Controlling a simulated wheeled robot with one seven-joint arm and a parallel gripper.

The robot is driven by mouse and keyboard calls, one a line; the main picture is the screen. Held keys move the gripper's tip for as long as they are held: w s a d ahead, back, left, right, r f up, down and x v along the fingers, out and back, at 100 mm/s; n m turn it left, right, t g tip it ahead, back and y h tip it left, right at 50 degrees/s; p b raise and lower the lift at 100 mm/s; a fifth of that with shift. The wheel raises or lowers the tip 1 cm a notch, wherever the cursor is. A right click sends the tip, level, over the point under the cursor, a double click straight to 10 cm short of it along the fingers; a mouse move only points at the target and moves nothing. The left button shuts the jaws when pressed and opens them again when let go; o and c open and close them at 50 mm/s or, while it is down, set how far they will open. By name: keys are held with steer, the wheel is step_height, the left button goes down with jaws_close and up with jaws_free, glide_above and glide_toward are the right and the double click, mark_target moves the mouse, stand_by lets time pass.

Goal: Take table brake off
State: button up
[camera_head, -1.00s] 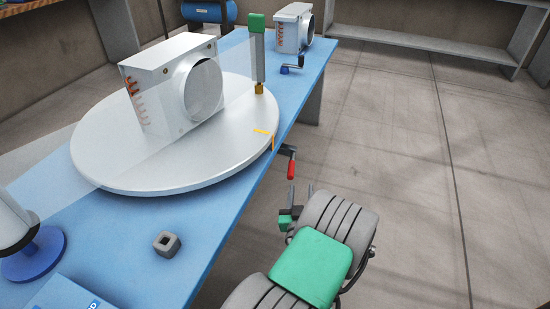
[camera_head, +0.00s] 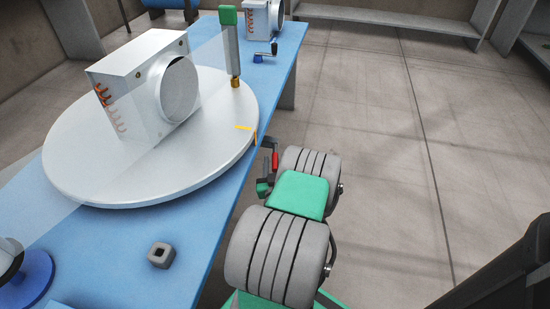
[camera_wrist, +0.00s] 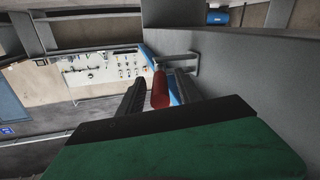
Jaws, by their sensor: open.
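The brake lever with a red handle (camera_head: 275,160) sticks out from under the right edge of the blue table, beside the round white turntable (camera_head: 85,180). In the wrist view, the red handle (camera_wrist: 160,90) lies between the two dark fingers of my gripper (camera_wrist: 161,92), with its grey crank bar behind it. The fingers are open on either side of the handle. I cannot tell whether either finger touches it. In the head view, my gripper (camera_head: 268,172) is at the handle, partly hidden by my arm.
A white box with a round duct opening (camera_head: 180,88) stands on the turntable, near an upright green-topped post (camera_head: 229,45). The blue table (camera_head: 215,215) holds a small grey square block (camera_head: 161,254). A second duct box (camera_head: 262,20) stands at the far end. The floor at right is clear.

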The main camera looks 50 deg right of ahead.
steer(key=shift+w+d, duration=0.4)
steer(key=shift+d, duration=0.15)
steer(key=shift+c, duration=0.4)
jaws_close()
stand_by(0.7)
